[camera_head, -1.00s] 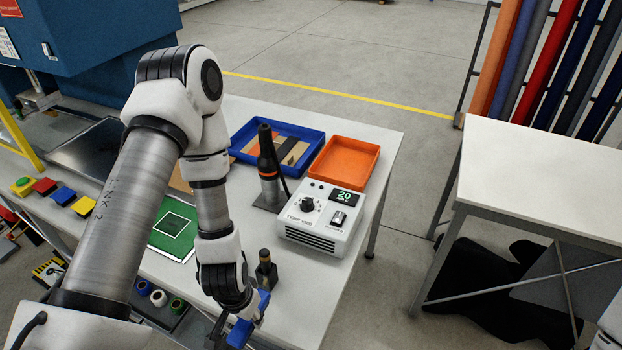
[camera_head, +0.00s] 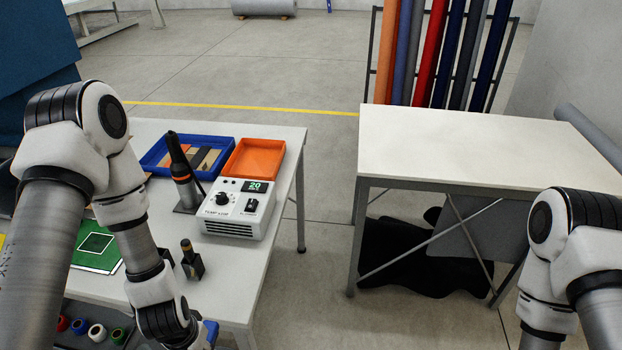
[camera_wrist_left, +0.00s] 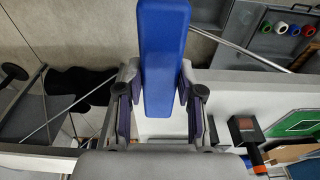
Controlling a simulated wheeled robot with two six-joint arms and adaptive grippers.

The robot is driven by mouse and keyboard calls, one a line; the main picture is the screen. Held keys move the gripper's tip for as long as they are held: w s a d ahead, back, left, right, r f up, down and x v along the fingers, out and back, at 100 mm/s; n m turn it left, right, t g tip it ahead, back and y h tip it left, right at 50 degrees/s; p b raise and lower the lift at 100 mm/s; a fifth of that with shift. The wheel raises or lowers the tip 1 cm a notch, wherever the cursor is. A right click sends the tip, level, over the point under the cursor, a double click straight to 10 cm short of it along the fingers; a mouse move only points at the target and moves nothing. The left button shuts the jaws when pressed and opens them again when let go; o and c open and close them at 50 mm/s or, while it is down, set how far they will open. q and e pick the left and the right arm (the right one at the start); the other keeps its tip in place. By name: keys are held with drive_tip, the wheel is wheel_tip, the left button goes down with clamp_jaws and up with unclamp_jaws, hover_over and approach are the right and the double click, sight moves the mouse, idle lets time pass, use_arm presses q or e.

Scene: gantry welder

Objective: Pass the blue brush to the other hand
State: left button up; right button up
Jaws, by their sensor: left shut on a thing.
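The blue brush (camera_wrist_left: 164,45) fills the top middle of the left wrist view, pointing away from the wrist. My left gripper (camera_wrist_left: 158,80) is shut on it, with one finger on each side. In the head view only a small blue part of the brush (camera_head: 211,331) shows at the bottom edge, beside my left wrist and off the front of the table. Most of the brush and the gripper is hidden there. My right arm stands at the right, but its gripper lies below the picture and is not seen.
The work table (camera_head: 262,285) holds a heat-tool station (camera_head: 239,208), a blue tray (camera_head: 152,160), an orange tray (camera_head: 254,158), a green mat (camera_head: 88,262) and a small dark bottle-like item (camera_head: 192,262). A pale, bare table (camera_head: 470,143) stands at the right. Open floor lies between the tables.

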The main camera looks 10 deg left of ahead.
use_arm(q)
drive_tip(key=w+d+r, duration=0.4)
drive_tip(key=w+d, duration=0.1)
drive_tip(key=w, duration=0.4)
drive_tip(key=w+d+r, duration=0.5)
drive_tip(key=w, duration=0.3)
wheel_tip(320, 180, down, 15)
drive_tip(key=b, duration=1.5)
drive_tip(key=shift+f+m+b, duration=0.15)
drive_tip(key=shift+m+b, duration=0.15)
